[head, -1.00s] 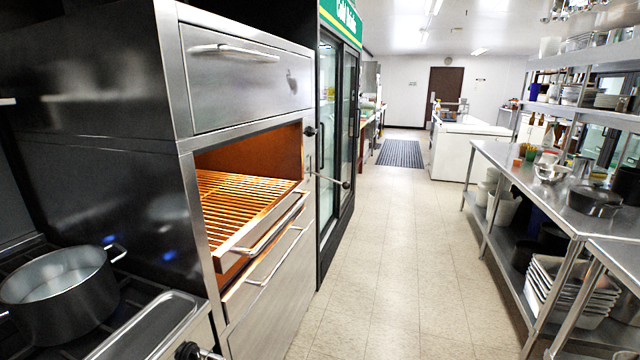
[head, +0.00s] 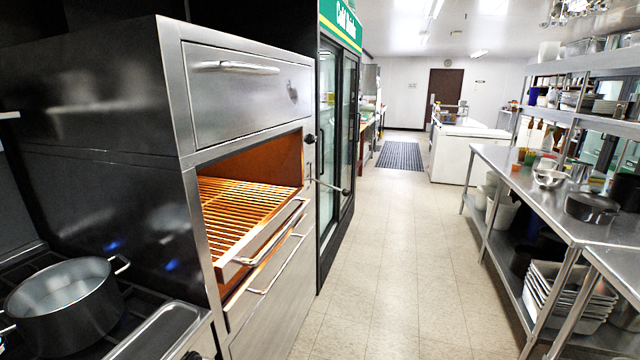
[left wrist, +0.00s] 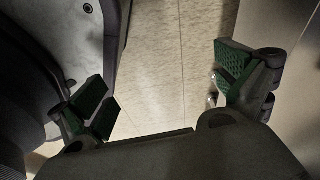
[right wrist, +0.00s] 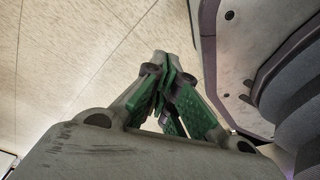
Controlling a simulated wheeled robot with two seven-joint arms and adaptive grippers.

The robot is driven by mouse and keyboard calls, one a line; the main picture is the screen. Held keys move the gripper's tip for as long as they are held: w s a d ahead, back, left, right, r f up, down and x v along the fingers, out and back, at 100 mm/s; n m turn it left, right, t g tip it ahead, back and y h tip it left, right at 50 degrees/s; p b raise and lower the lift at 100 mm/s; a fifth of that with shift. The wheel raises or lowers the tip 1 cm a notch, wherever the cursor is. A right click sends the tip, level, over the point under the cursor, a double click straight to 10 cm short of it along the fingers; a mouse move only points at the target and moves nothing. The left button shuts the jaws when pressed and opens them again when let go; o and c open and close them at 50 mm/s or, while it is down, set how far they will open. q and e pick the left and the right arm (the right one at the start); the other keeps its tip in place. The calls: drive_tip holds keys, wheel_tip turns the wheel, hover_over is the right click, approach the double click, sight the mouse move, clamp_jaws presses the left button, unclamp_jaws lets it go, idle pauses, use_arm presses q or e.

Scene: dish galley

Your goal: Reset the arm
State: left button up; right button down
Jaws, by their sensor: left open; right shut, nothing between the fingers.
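My left gripper (left wrist: 165,90) shows in the left wrist view with its green-padded fingers spread wide and floor between them; it is open and empty. My right gripper (right wrist: 163,85) shows in the right wrist view with its fingers brought together; it is shut and holds nothing. Tiled floor lies behind both grippers, and parts of my own body are close beside them. Neither gripper shows clearly in the head view.
At left are a steel oven (head: 245,95) with its orange rack drawer (head: 250,225) pulled out, and a pot (head: 65,310) on the stove. A steel table (head: 540,190) with dishes stands at right. The aisle floor (head: 400,240) between is clear.

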use_arm(q)
drive_tip(key=s+a+r+g+p, duration=0.1)
drive_tip(key=s+r+p, duration=1.3)
drive_tip(key=p, duration=0.6)
drive_tip(key=shift+s+p, duration=0.4)
drive_tip(key=shift+s, duration=0.05)
use_arm(e)
drive_tip(key=s+d+r+g, duration=0.1)
drive_tip(key=s+r, duration=1.3)
drive_tip(key=s, duration=0.1)
drive_tip(key=shift+w, duration=0.1)
